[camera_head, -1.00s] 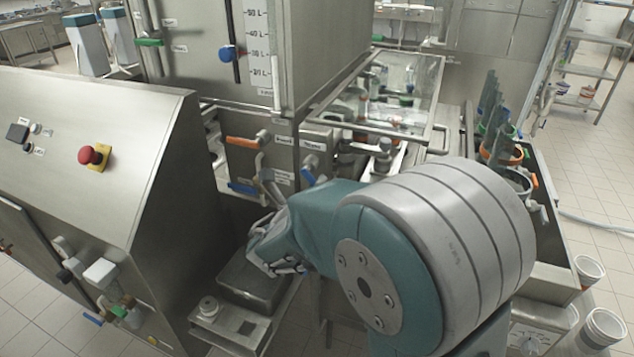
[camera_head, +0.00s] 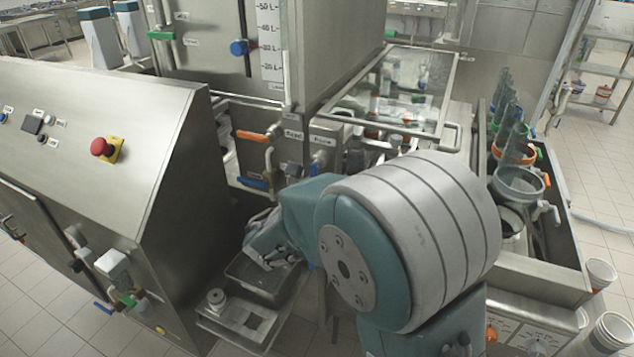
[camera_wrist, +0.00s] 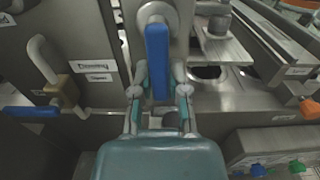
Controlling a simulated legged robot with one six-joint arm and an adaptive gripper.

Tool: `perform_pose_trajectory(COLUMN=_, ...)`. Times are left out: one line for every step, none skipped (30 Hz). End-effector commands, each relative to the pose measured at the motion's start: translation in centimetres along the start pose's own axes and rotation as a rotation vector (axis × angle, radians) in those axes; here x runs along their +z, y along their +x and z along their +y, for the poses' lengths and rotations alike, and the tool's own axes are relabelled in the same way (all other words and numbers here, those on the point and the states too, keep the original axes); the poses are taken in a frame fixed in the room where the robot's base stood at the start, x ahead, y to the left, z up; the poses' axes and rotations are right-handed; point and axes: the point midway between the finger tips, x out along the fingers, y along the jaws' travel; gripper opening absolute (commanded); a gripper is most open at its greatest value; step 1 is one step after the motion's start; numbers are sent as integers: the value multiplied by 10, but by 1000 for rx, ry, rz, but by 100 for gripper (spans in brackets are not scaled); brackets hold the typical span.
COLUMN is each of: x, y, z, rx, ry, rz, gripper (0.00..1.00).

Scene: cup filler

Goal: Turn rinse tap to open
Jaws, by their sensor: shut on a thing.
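The rinse tap's blue lever (camera_wrist: 157,62) stands upright in the middle of the wrist view, below a round grey pivot on the steel panel. My gripper (camera_wrist: 158,92) is shut on the lever, with one fingertip on each side of its lower part. In the head view a label reading like "Rinse" (camera_head: 323,141) is on the panel, and a bit of blue shows below it. My arm hides most of the tap there, and the grasp itself cannot be made out.
Another blue lever (camera_wrist: 32,112) on a brass valve is left of my gripper. An orange tap handle (camera_head: 251,136) is higher on the panel. Open steel slots (camera_wrist: 208,74) lie to the right. A dark tray (camera_head: 262,285) sits on a low shelf beside my arm.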

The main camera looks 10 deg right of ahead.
Motion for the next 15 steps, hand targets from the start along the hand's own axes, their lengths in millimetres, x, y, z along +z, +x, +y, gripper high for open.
perform_pose_trajectory(x=-5, y=-1, z=1, rx=2, ry=7, rz=11, gripper=0)
perform_pose_trajectory(x=-5, y=-1, z=1, rx=2, ry=15, rz=11, gripper=0)
perform_pose_trajectory(x=-5, y=-1, z=1, rx=2, ry=23, rz=11, gripper=0)
perform_pose_trajectory(x=-5, y=-1, z=1, rx=2, ry=28, rz=11, gripper=0)
perform_pose_trajectory(x=-5, y=-1, z=2, rx=2, ry=32, rz=11, gripper=0)
perform_pose_trajectory(x=-5, y=-1, z=2, rx=2, ry=37, rz=11, gripper=0)
perform_pose_trajectory(x=-5, y=-1, z=2, rx=2, ry=40, rz=11, gripper=0)
perform_pose_trajectory(x=-5, y=-1, z=2, rx=3, ry=42, rz=11, gripper=0)
perform_pose_trajectory(x=-5, y=-1, z=2, rx=3, ry=44, rz=11, gripper=0)
perform_pose_trajectory(x=-5, y=-1, z=2, rx=3, ry=45, rz=11, gripper=0)
perform_pose_trajectory(x=-5, y=-1, z=2, rx=3, ry=45, rz=11, gripper=0)
perform_pose_trajectory(x=-5, y=-1, z=2, rx=3, ry=46, rz=11, gripper=0)
perform_pose_trajectory(x=-5, y=-1, z=2, rx=3, ry=46, rz=11, gripper=0)
perform_pose_trajectory(x=-5, y=-1, z=2, rx=3, ry=46, rz=11, gripper=0)
perform_pose_trajectory(x=-5, y=-1, z=2, rx=3, ry=45, rz=11, gripper=0)
